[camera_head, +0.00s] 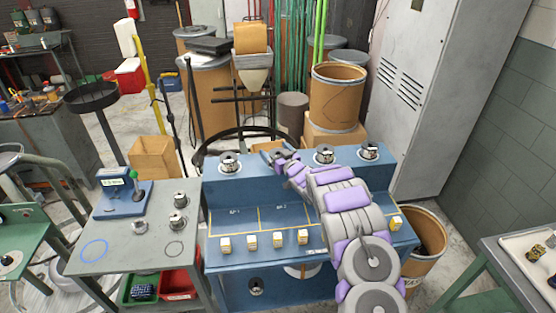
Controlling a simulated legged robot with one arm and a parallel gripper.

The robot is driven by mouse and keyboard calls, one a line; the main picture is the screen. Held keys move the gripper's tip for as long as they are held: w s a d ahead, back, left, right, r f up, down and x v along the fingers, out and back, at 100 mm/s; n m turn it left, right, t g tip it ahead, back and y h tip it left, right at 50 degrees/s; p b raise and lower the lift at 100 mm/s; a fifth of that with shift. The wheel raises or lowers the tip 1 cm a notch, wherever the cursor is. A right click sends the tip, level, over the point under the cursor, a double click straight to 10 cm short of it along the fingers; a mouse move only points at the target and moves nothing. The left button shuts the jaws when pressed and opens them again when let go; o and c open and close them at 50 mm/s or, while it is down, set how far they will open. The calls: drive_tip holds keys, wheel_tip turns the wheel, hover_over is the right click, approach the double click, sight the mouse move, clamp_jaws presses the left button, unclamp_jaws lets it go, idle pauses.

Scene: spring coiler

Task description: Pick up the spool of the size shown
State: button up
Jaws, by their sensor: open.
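My arm reaches over the blue bench (220,192) from the lower right. My gripper (278,156) is small in the picture, open, and near the bench's raised back ledge. Metallic spool-like parts stand on that ledge: one to the left of my gripper (229,162), one to its right (323,154) and one farther right (369,151). Two similar parts, one farther back (180,199) and one nearer (177,220), stand on the grey side table (125,262). A blue device (122,200) there has a small lit display (113,182), too small to read.
Several small pale blocks (252,242) line the bench front. Green (136,289) and red (180,283) bins sit below the side table. A brown drum (425,248) stands right of the bench. A tall grey cabinet (440,90) and more drums (338,95) stand behind.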

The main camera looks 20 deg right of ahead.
drive_tip(key=shift+d, duration=0.1)
drive_tip(key=c, duration=1.3)
drive_tip(key=shift+c, duration=0.2)
drive_tip(key=shift+r, duration=0.15)
